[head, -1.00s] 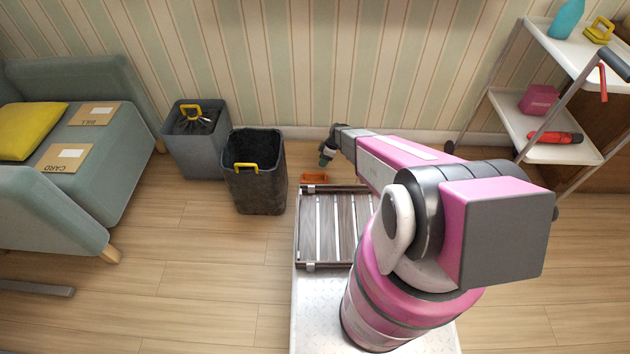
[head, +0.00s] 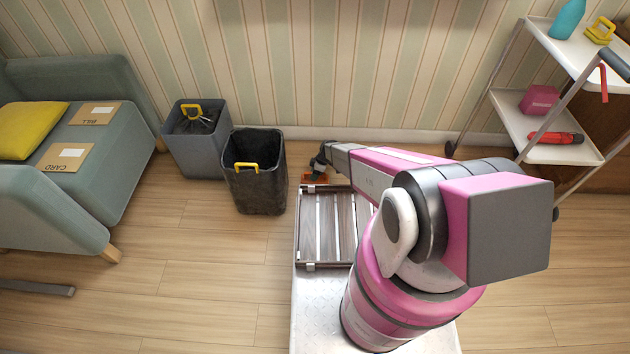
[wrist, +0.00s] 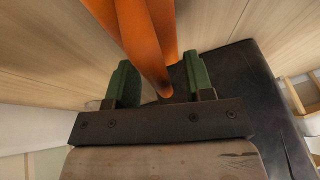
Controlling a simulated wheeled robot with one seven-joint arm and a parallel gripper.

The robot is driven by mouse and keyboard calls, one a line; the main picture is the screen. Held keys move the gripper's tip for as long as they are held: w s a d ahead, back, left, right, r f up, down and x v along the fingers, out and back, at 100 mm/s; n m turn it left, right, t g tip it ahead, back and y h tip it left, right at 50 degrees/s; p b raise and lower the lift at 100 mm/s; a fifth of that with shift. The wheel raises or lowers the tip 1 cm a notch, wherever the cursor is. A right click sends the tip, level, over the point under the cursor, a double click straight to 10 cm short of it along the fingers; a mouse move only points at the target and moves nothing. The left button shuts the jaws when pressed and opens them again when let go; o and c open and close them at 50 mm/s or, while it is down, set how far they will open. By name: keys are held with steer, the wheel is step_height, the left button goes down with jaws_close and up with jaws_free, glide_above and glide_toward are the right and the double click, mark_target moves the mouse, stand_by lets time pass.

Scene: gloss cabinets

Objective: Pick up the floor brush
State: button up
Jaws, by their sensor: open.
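The orange floor brush (head: 312,179) is low by the wall, just past the slatted rack and right of the dark bin. Most of it is hidden by my gripper in the head view. In the wrist view its orange handle (wrist: 148,45) runs down from the top edge, and its rounded end lies between the two green fingers. My gripper (wrist: 158,64) is open around the handle, with a gap visible on both sides. In the head view my gripper (head: 318,166) is right over the brush.
The dark bin (head: 255,185) stands close left of the brush; it seems to show as the black surface in the wrist view (wrist: 250,90). A grey bin (head: 190,150) stands behind it. The slatted rack (head: 320,225) is in front. A trolley (head: 550,150) stands at right.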

jaws_close()
steer(key=shift+r, duration=0.15)
steer(key=shift+r, duration=0.9)
steer(key=shift+s+r, duration=0.2)
steer(key=shift+r, duration=0.45)
steer(key=shift+s+r, duration=0.15)
steer(key=shift+r, duration=0.45)
steer(key=s+r, duration=0.6)
steer(key=s, duration=0.5)
steer(key=shift+r, duration=0.15)
steer(key=shift+a, duration=0.1)
